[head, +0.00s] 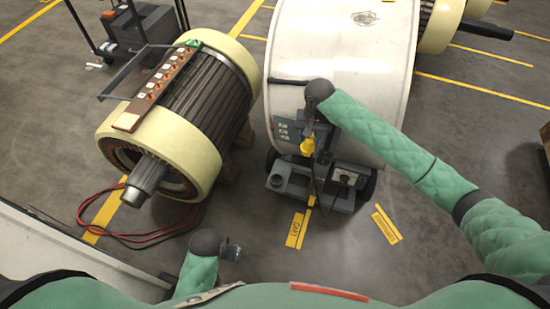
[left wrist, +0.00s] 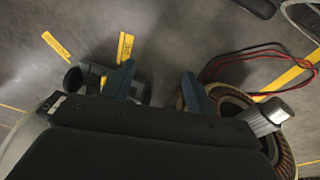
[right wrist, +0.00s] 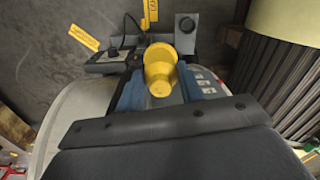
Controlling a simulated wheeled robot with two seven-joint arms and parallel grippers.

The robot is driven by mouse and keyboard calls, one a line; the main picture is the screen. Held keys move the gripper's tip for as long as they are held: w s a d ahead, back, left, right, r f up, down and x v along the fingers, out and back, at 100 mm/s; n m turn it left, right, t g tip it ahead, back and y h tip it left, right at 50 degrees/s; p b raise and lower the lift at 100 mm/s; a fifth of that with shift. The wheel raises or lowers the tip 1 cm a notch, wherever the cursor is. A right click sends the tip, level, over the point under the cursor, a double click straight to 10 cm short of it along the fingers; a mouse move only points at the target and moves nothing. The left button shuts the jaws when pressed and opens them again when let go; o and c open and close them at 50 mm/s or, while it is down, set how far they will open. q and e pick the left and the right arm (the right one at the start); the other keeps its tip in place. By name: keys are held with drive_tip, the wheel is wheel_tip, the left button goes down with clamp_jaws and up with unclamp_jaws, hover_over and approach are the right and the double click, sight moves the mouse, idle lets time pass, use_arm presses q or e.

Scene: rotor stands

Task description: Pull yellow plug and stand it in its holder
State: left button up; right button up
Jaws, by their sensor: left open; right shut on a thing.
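The yellow plug (head: 307,145) is at the front of the grey cart, in front of the white drum. My right gripper (head: 312,128) is shut on it; the right wrist view shows the plug (right wrist: 160,72) between the two blue fingers. A cable runs near it. Whether the plug is still seated in a socket cannot be told.
The grey cart (head: 322,196) carries a meter box (head: 347,180) at its right. A large rotor (head: 190,115) lies to the left, with red cables (head: 120,235) on the floor. The white drum (head: 345,60) stands behind the cart.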

use_arm(q)
wheel_tip(320, 180, down, 2)
drive_tip(key=shift+f, duration=0.15)
use_arm(e)
drive_tip(key=w+a+f+m, duration=0.1)
drive_tip(key=a+f, duration=0.4)
drive_tip(key=f, duration=0.5)
drive_tip(key=w+a+f+m, duration=0.1)
drive_tip(key=w+a+f, duration=0.2)
drive_tip(key=a+f, duration=0.3)
wheel_tip(320, 180, down, 5)
drive_tip(key=shift+w+r+m, duration=0.15)
drive_tip(key=shift+w+m, duration=0.15)
